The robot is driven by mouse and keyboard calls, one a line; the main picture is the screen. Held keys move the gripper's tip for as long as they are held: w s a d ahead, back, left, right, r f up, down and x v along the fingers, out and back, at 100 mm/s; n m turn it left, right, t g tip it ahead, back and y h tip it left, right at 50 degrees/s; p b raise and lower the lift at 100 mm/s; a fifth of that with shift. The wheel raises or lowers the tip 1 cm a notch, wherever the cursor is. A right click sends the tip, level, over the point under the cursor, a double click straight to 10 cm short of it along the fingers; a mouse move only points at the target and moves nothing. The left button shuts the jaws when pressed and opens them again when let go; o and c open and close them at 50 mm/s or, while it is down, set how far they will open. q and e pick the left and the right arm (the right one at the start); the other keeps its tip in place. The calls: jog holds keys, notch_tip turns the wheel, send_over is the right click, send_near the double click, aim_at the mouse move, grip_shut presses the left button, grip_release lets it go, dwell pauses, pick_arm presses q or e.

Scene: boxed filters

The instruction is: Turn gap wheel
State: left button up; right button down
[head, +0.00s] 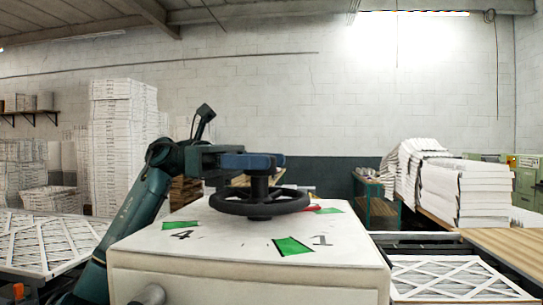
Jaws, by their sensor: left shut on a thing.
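The gap wheel is a black handwheel (258,206) lying flat on a short post above the white top of a box-shaped housing (215,246). Green patches and the printed numbers 4 and 1 lie around it on that top. My left arm comes in from the left, and my left gripper (262,168) is over the wheel, shut on the wheel's upper middle part. The fingertips are largely hidden from this view. My right gripper does not show.
White framed filters lie flat at the left (45,243) and right (450,275) of the housing. Tall stacks of white filters (123,140) stand behind at left, and more piles (465,190) at right. A wooden tabletop (510,248) is at the right edge.

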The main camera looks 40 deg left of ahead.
pick_arm(q)
jog(key=shift+m+g, duration=0.4)
jog(key=shift+g, duration=0.2)
jog(key=o, duration=1.4)
jog(key=shift+a, duration=0.1)
jog(key=a, duration=0.3)
jog(key=s+a, duration=0.1)
jog(key=a, duration=0.3)
jog(key=s+a, duration=0.1)
jog(key=a, duration=0.3)
jog(key=shift+a+r, duration=0.1)
jog(key=shift+a, duration=0.15)
jog(key=shift+s+a, duration=0.15)
jog(key=shift+a, duration=0.5)
